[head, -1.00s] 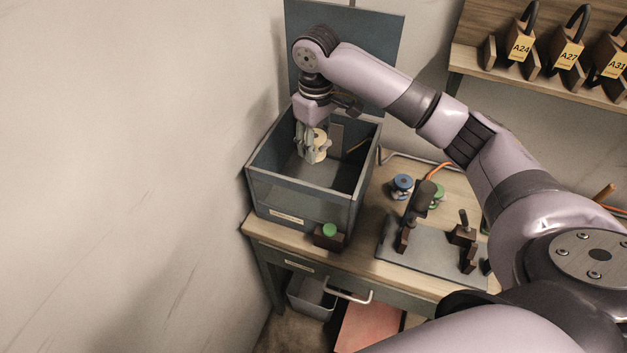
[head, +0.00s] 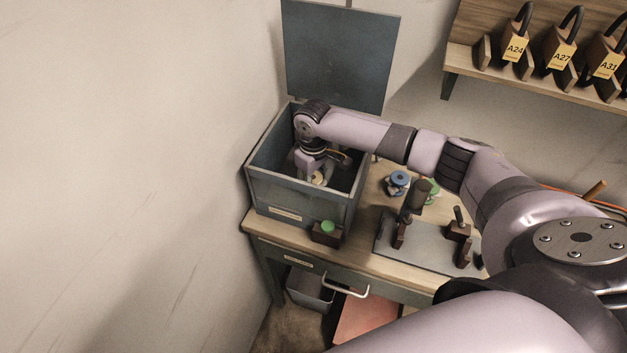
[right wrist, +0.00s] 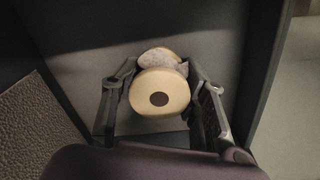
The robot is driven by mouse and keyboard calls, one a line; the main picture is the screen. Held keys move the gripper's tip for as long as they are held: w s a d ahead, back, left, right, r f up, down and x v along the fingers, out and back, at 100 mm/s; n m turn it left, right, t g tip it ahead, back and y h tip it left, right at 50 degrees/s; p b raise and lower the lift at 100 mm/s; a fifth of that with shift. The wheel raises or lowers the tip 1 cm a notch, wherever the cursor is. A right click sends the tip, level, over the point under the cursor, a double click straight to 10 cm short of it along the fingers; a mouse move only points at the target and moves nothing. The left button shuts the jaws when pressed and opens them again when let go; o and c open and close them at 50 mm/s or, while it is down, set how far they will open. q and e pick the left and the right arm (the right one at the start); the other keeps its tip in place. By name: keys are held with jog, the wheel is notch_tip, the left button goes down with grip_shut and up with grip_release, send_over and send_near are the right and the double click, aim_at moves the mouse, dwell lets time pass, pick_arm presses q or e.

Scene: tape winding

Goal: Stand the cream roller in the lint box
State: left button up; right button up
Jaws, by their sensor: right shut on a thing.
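The lint box (head: 285,197) is a dark grey open-topped box at the back left of the bench, with its lid (head: 338,55) raised behind it. My right gripper (head: 319,180) is down inside the box, shut on the cream roller (head: 317,179). In the right wrist view the cream roller (right wrist: 160,92) shows its round end with a dark centre hole, between the two fingers of the gripper (right wrist: 160,95). A greyish, fuzzy-looking patch shows just beyond it. Whether the roller touches the box floor cannot be told. My left gripper is not in view.
A small dark block with a green top (head: 327,228) stands at the box's front. Blue (head: 398,179) and green (head: 433,187) spools and a grey plate with dark fixtures (head: 408,245) are to the right. A shelf with tagged padlocks (head: 515,48) is at upper right.

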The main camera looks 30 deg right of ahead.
aim_at(314, 178)
jog(key=o, duration=1.2)
notch_tip(314, 178, up, 12)
jog(key=b, duration=0.1)
jog(key=shift+b, duration=0.3)
